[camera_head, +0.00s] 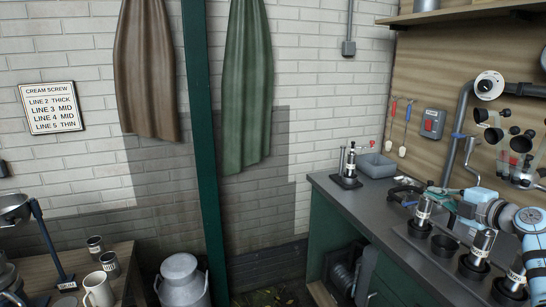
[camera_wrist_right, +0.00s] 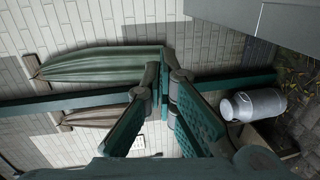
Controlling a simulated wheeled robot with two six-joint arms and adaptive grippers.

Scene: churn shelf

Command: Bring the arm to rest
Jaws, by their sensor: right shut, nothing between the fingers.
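My right arm, light blue and grey, comes in from the right edge in the head view over the dark counter (camera_head: 340,190). My right gripper (camera_head: 402,189) points left above the counter, its fingers small in that view. In the right wrist view my right gripper (camera_wrist_right: 164,82) shows large. Its teal-padded fingers are together and hold nothing. Beyond them are the curtains and the green post. My left gripper is not in view.
Metal canisters (camera_head: 478,247) stand on the counter by my right arm. A grey bin (camera_head: 377,166) and a small bottle stand (camera_head: 347,168) are at its far end. A milk can (camera_head: 182,283) stands on the floor, beside a green post (camera_head: 203,170). Mugs (camera_head: 98,291) stand on the left table.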

